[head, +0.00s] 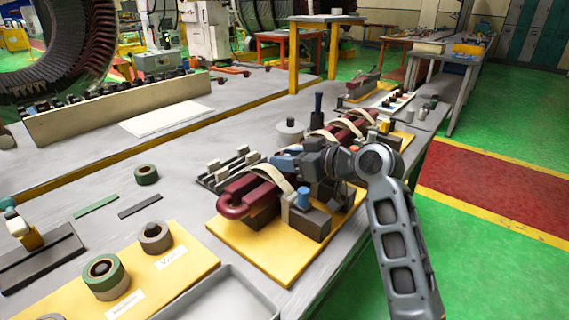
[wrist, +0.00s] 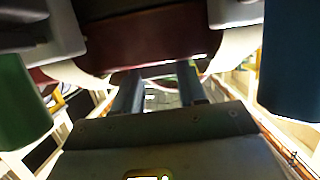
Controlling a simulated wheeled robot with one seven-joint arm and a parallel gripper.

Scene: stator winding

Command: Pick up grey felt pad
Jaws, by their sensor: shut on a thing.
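I cannot make out the grey felt pad for certain. A thin dark grey strip (head: 140,206) lies flat on the table beside a green strip, and I cannot tell whether it is the pad. My gripper (head: 284,161) is low over the dark red coil bar (head: 236,199), near its looped end, well to the right of that strip. In the wrist view, the two dark fingers (wrist: 158,92) reach under the dark red bar (wrist: 150,45). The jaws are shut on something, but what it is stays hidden.
The coil bar lies with cream straps on a yellow board (head: 226,232), with clamp blocks around it. A grey tray (head: 225,300) and a yellow board with rolls (head: 190,250) are in front.

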